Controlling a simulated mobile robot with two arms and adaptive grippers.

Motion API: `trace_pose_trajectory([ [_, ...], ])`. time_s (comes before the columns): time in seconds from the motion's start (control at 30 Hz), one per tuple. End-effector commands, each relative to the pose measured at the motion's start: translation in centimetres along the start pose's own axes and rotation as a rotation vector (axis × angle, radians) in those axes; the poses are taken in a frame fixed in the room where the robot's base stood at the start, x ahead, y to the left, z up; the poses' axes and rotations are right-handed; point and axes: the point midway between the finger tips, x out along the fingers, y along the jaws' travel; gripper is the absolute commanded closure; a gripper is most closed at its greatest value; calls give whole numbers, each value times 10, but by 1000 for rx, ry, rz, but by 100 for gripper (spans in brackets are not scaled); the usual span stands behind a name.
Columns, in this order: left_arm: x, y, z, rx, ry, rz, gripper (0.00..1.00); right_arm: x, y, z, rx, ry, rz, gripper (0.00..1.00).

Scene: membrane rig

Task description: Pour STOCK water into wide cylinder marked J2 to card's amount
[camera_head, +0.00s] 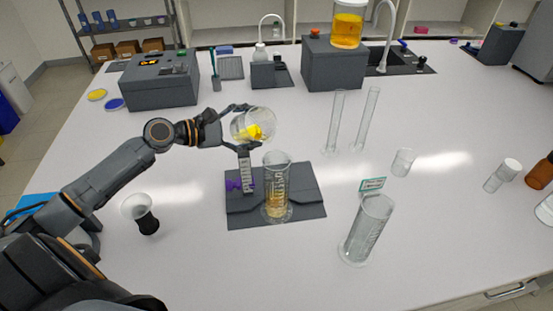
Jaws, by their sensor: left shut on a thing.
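My left gripper (237,127) is shut on a clear beaker (262,121) with yellow liquid in it. The beaker is tipped to the right, above and slightly left of a wide cylinder (277,172). That cylinder stands upright on a dark base plate (310,193) and holds amber liquid in its lower part. Its markings are too small to read. A second wide cylinder (367,230), clear and seemingly empty, stands at the front right. A small green-edged card (372,184) is behind its rim, its text unreadable. I cannot tell which cylinder is J2. My right gripper is not in view.
An upright post with a purple clamp (234,185) stands on the plate's left. Two narrow cylinders (336,122) (367,120) and a small beaker (403,162) stand to the right. An amber jar (347,25) sits on a grey box (333,65).

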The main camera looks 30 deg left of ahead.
Motion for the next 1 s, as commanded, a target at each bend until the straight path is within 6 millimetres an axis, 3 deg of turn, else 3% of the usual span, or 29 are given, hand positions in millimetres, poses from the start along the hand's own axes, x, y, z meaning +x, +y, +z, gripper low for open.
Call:
trace_pose_trajectory([
  [0.47,-1,4,3,-61,-21,4,73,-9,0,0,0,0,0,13],
  [0.63,-3,12,4,-229,-75,5,73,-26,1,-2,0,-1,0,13],
  [0.77,-6,22,-4,-376,-126,6,73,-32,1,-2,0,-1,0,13],
  [0.87,-4,15,-18,-483,-163,5,73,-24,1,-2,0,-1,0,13],
  [1.0,-8,27,-20,-629,-216,6,73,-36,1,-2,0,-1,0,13],
])
